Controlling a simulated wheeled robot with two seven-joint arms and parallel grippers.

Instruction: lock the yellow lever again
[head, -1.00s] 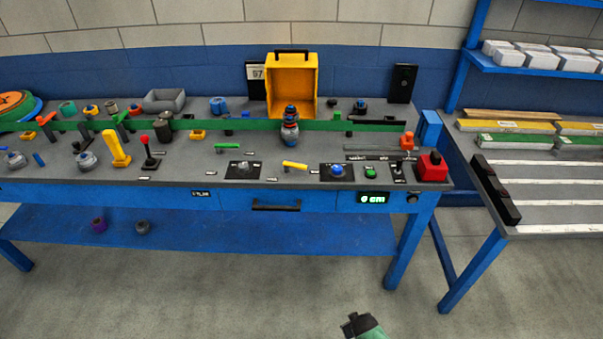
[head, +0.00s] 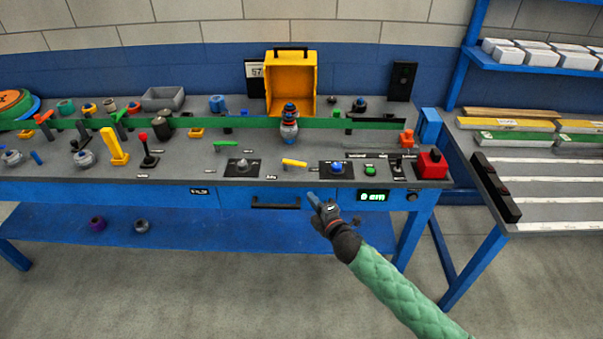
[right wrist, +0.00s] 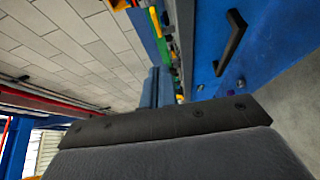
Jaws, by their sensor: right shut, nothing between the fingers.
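A small yellow lever (head: 294,162) lies nearly flat on the grey bench top, near its front edge. A larger upright yellow handle (head: 115,147) stands further left on the bench. My right gripper (head: 314,199) is shut and empty. It shows in front of the bench's front edge, below and slightly right of the small yellow lever, apart from it. In the right wrist view a dark grey part of my own arm fills the bottom, and no lever can be made out clearly. My left gripper is not in view.
A blue button panel (head: 337,169) and a green lever (head: 226,143) flank the small yellow lever. A red box button (head: 432,166) sits at the right end. The black drawer handle (head: 276,206) juts from the bench front, and also shows in the wrist view (right wrist: 231,42).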

